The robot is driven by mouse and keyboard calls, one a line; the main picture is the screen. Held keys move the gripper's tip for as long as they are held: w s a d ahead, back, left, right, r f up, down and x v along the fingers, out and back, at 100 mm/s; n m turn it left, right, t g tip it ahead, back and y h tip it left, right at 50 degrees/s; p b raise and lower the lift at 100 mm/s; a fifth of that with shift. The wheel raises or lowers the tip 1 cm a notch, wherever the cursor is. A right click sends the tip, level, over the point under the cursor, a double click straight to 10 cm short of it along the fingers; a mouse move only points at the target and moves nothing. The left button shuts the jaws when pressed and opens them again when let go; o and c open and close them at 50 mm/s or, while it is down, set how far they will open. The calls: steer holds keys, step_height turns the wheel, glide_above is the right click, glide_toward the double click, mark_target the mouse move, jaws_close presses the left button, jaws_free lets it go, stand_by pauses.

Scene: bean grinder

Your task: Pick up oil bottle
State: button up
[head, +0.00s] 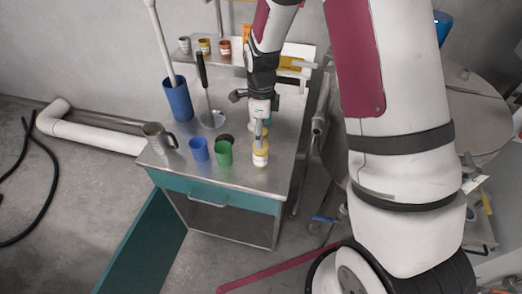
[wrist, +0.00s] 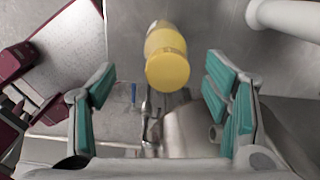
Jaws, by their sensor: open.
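The bottle with a yellow cap (head: 260,155), which I take to be the oil bottle, stands upright near the front right of the metal worktop. In the wrist view its round yellow cap (wrist: 167,71) faces the camera, hiding much of its body. My gripper (head: 260,133) is close behind and above the bottle in the head view. In the wrist view my gripper (wrist: 160,85) is open, with teal pads on both sides of the cap's line and clear gaps to it. The bottle is not held.
A green cup (head: 223,153) and a blue cup (head: 198,150) stand left of the bottle. A metal mug (head: 158,137) and a tall blue container (head: 177,100) are farther left. The worktop (head: 180,172) has bare room at its front left.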

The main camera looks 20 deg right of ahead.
steer(key=f, duration=0.3)
steer(key=f+p, duration=0.1)
steer(key=f, duration=0.1)
steer(key=shift+w, duration=0.35)
jaws_close()
